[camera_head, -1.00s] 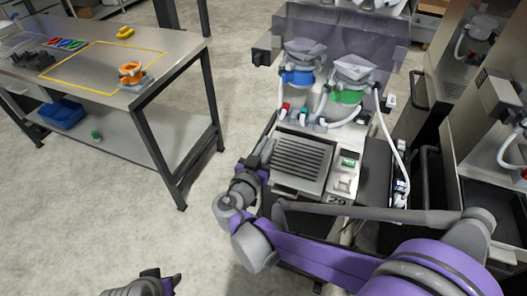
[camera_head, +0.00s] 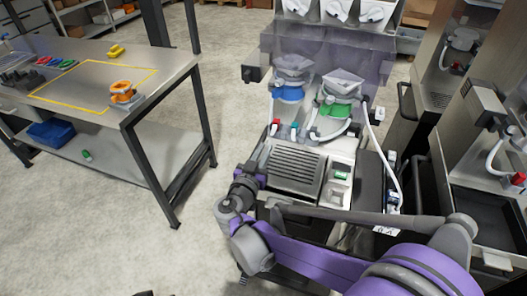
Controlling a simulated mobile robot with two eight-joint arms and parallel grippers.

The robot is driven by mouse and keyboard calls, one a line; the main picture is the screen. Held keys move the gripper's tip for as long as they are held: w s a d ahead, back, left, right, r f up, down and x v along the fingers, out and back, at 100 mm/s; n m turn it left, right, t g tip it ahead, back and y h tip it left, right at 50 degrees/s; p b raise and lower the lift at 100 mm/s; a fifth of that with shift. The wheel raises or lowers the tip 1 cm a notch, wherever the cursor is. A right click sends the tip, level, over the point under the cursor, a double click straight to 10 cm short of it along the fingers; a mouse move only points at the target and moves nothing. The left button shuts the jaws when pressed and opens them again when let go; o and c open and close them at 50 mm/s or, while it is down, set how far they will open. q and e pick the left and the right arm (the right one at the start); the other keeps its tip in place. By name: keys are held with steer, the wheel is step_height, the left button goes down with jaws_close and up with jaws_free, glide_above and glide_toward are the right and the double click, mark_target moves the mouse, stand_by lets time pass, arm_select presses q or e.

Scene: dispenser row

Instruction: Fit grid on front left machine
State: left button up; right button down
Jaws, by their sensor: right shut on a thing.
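The front left machine (camera_head: 342,158) stands at centre right, with blue and green dispenser parts above its front. The grey slotted grid (camera_head: 294,166) is over the machine's front, left of a small green-marked panel. I cannot tell whether it rests fully in place or sits slightly above. My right gripper (camera_head: 260,160) is at the grid's left edge and shut on it; its fingertips are partly hidden. My purple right arm crosses in front of the machine's lower part. Only a dark tip of my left gripper (camera_head: 145,293) shows at the bottom edge.
A workbench (camera_head: 165,78) with a yellow outlined area stands at left, holding an orange part (camera_head: 122,92) and a yellow part (camera_head: 115,50). A blue bin (camera_head: 50,132) is on its lower shelf. More machines (camera_head: 490,150) stand close at right. Floor between bench and machine is clear.

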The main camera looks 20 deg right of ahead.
steer(key=shift+f+b, duration=0.55)
steer(key=shift+f, duration=0.25)
steer(key=c, duration=0.8)
jaws_free()
steer(key=v, duration=1.1)
